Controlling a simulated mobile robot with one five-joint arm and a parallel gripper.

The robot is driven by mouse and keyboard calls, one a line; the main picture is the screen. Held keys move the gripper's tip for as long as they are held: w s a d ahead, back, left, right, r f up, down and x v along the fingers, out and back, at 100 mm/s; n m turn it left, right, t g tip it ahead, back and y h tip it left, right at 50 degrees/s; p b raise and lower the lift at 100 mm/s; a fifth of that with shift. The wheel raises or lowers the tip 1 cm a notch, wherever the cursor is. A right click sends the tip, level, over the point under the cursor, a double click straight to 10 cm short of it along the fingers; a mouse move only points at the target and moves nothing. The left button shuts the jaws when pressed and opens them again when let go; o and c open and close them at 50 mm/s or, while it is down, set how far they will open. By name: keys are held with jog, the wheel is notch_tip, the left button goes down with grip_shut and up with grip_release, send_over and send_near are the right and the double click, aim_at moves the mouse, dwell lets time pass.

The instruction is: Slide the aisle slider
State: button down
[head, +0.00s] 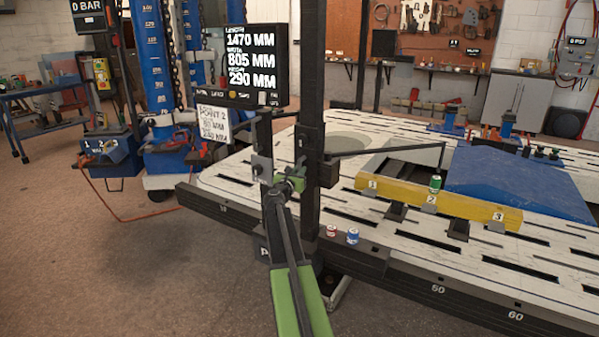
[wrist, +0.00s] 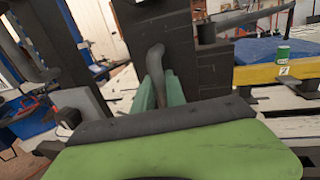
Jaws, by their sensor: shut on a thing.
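The aisle slider is a dark upright post (head: 312,110) at the near edge of the white slotted bench (head: 350,215). A thin horizontal arm runs right from it over the bench, with a pointer hanging at its end. My gripper (head: 289,186) is at the post's left side, at mid height. In the wrist view its green fingers (wrist: 159,92) are shut on a grey upright handle (wrist: 156,62) in front of the dark post (wrist: 165,30). The handle's lower end is hidden by the fingers and my own wrist.
A dark rail (head: 400,279) with number marks runs along the bench edge. Two small cans (head: 342,234) stand near it, right of the post. A yellow beam (head: 400,194) carries a green can (head: 435,183). A blue panel (head: 515,180) lies behind. A measurement screen (head: 254,60) hangs left of the post.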

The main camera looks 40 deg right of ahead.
jog(key=shift+w+a, duration=0.1)
jog(key=shift+w+r, duration=0.1)
jog(key=shift+r+p, duration=0.55)
jog(key=shift+p, duration=0.15)
notch_tip(320, 180, up, 23)
jog(key=p, duration=2.2)
jog(key=shift+p, duration=0.35)
jog(key=shift+f, duration=0.15)
jog(key=c, duration=1.4)
grip_release()
jog(key=shift+o, duration=0.2)
jog(key=shift+s, duration=0.2)
